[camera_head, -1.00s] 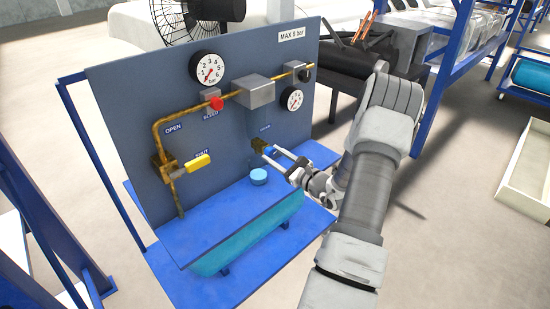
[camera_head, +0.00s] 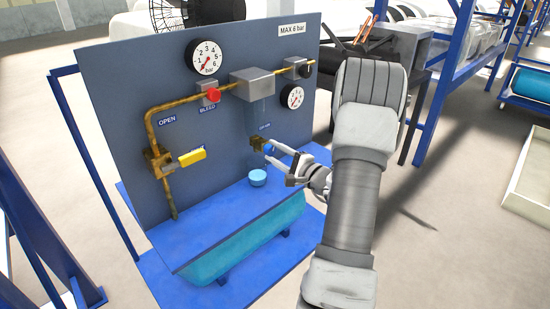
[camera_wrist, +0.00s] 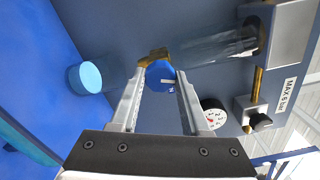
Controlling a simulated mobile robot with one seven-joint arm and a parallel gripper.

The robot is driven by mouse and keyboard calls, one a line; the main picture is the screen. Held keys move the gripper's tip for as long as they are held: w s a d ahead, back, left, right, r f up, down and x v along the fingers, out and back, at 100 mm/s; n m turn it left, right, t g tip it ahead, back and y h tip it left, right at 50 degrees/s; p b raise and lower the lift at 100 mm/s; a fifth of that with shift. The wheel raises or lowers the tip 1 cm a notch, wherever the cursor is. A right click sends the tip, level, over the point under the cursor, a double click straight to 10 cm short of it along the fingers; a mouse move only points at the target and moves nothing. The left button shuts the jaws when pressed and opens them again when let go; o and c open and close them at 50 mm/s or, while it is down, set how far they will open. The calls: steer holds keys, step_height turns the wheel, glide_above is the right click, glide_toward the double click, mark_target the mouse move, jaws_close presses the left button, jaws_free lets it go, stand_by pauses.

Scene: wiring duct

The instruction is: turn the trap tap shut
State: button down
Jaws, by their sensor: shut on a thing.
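The trap tap is a small brass fitting (camera_head: 257,143) with a round blue knob (camera_wrist: 160,74), low on the right part of the grey panel, under a clear bowl (camera_wrist: 215,46). My gripper (camera_head: 269,154) reaches it from the right. In the wrist view the fingers of my gripper (camera_wrist: 160,82) stand on both sides of the knob, shut on it. A small white mark shows on the knob's face. In the head view the fingers partly hide the knob, and the small label above it is too small to read.
A light blue cup (camera_head: 258,178) stands below the tap. A yellow lever valve (camera_head: 191,157), a red bleed button (camera_head: 213,96) and two gauges (camera_head: 205,57) (camera_head: 292,97) are on the panel. A teal tank (camera_head: 240,245) lies in front. Open floor is at the right.

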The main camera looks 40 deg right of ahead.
steer(key=shift+n, duration=2)
steer(key=shift+c, duration=1.9)
jaws_free()
steer(key=shift+s, duration=0.1)
steer(key=s+d+p, duration=0.1)
steer(key=s+p, duration=0.2)
steer(key=s, duration=1.4)
steer(key=shift+d, duration=0.2)
steer(key=shift+s, duration=0.1)
